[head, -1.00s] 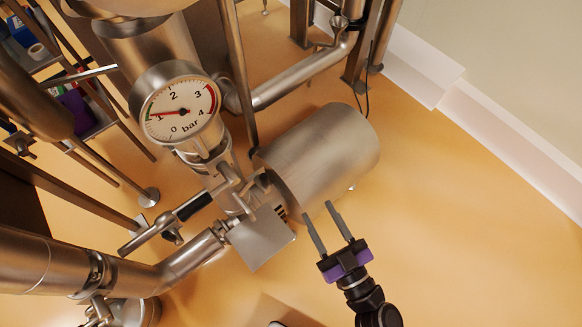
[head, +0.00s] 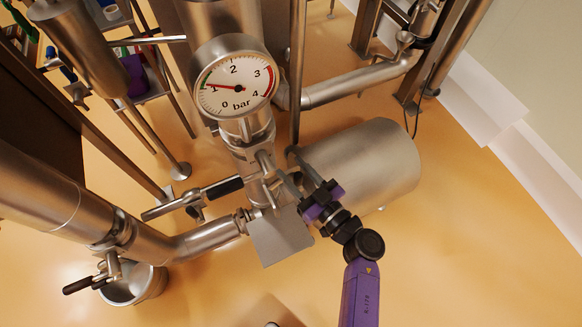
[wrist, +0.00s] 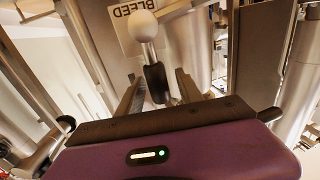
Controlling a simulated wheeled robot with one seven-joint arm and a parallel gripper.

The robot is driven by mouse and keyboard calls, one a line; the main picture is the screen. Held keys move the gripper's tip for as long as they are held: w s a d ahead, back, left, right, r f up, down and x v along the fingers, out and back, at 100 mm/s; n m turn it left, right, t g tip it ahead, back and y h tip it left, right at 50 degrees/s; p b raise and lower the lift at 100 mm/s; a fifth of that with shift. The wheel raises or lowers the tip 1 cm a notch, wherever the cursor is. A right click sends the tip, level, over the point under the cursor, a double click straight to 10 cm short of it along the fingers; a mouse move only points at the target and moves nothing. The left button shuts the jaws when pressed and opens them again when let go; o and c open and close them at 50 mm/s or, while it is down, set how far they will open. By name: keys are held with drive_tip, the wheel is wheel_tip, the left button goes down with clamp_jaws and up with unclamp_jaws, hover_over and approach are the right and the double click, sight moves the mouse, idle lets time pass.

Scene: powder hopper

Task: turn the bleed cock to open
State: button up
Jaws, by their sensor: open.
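In the wrist view a plate marked BLEED (wrist: 125,28) shows upside down at the top. In front of it is a pale ball (wrist: 143,26) on a short stem, with a black grip (wrist: 157,82) below it. I take these as the bleed cock's handle. The black grip lies between the two fingers of my gripper (wrist: 157,88), which is open; I cannot tell whether either finger touches it. In the head view my gripper (head: 279,164) reaches in from the right at the fittings under the pressure gauge (head: 236,84), and the cock is mostly hidden there.
A steel cylinder (head: 365,165) lies just right of my gripper. A grey plate (head: 281,237) is below it. A black-handled lever (head: 222,187) sits to the left on the pipework. A steel bucket (head: 137,287) stands at lower left. The floor at lower right is clear.

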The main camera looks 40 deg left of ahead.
drive_tip(key=shift+w+a, duration=0.1)
drive_tip(key=shift+a, duration=0.55)
clamp_jaws()
idle(1.0)
